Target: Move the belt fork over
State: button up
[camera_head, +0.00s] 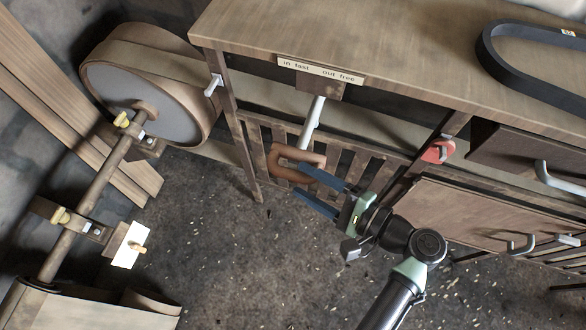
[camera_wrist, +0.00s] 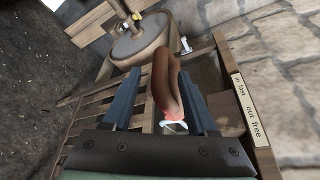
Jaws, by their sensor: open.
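The belt fork shows as a brown-orange loop handle (camera_head: 280,160) on a pale rod (camera_head: 312,122) that runs up to a block under the bench edge. A label plate (camera_head: 320,70) there reads "in fast" and "out free". My gripper (camera_head: 296,180) is open, its two blue fingers pointing left at the handle. In the wrist view, the loop handle (camera_wrist: 163,75) stands between the spread fingers, nearer the right one. I cannot tell whether a finger touches it. The upper finger covers part of the loop in the head view.
A belt-wrapped wooden pulley (camera_head: 110,90) on a shaft stands at the left. A slatted wooden guard (camera_head: 250,150) is behind the handle. A black belt (camera_head: 490,50) lies on the bench top (camera_head: 420,50). A red knob (camera_head: 437,151) is right of the handle. Floor below is open.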

aim_at(293, 175)
jog(key=shift+x, duration=2)
grip_shut()
